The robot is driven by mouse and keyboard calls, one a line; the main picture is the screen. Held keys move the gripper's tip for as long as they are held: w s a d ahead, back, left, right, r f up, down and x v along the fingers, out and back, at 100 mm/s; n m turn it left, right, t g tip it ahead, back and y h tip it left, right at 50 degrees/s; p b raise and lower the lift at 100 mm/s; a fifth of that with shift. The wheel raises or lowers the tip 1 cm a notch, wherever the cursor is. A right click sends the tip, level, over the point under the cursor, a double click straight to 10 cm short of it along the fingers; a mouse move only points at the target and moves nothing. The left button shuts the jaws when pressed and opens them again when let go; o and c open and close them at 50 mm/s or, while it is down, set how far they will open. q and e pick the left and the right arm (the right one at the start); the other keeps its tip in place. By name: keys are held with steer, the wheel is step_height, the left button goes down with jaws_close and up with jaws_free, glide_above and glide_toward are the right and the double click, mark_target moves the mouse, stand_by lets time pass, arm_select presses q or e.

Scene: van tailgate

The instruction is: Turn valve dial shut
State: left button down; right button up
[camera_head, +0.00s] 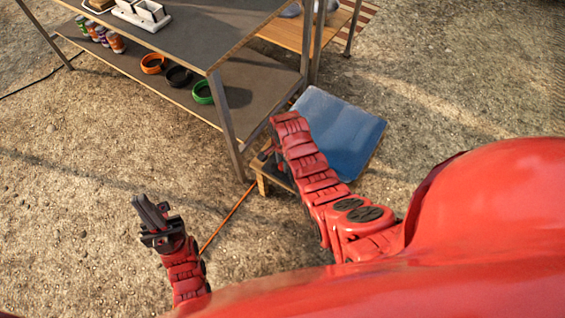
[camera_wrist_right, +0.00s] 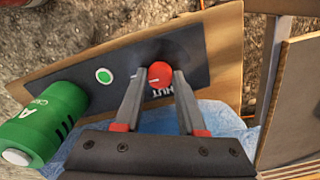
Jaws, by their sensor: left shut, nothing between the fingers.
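The red round dial (camera_wrist_right: 160,69) sits on a dark panel (camera_wrist_right: 75,82) mounted on a wooden board in the right wrist view. A thin pale mark shows on it, and white letters ending in "HUT" lie just below, partly hidden. My right gripper (camera_wrist_right: 161,77) has one fingertip on each side of the dial. I cannot tell whether the fingers touch it. In the head view my red right arm hides this gripper and the dial. My left gripper (camera_head: 143,202) is shut and empty above the gravel at lower left.
A blue object (camera_head: 345,130) lies on a low wooden stand. A metal-legged table (camera_head: 205,45) with a lower shelf stands behind. An orange cord (camera_head: 228,215) crosses the open gravel.

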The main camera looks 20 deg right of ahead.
jaws_close()
steer(key=shift+r+n, duration=0.1)
steer(key=shift+n, duration=0.2)
steer(key=shift+n+p, duration=0.7)
steer(key=shift+n, duration=0.2)
steer(key=n+p, duration=0.1)
steer(key=n, duration=0.3)
steer(key=n+p, duration=0.1)
steer(key=n, duration=0.4)
steer(key=shift+n, duration=0.4)
steer(key=n+p, duration=0.1)
steer(key=n, duration=0.3)
steer(key=shift+n, duration=0.4)
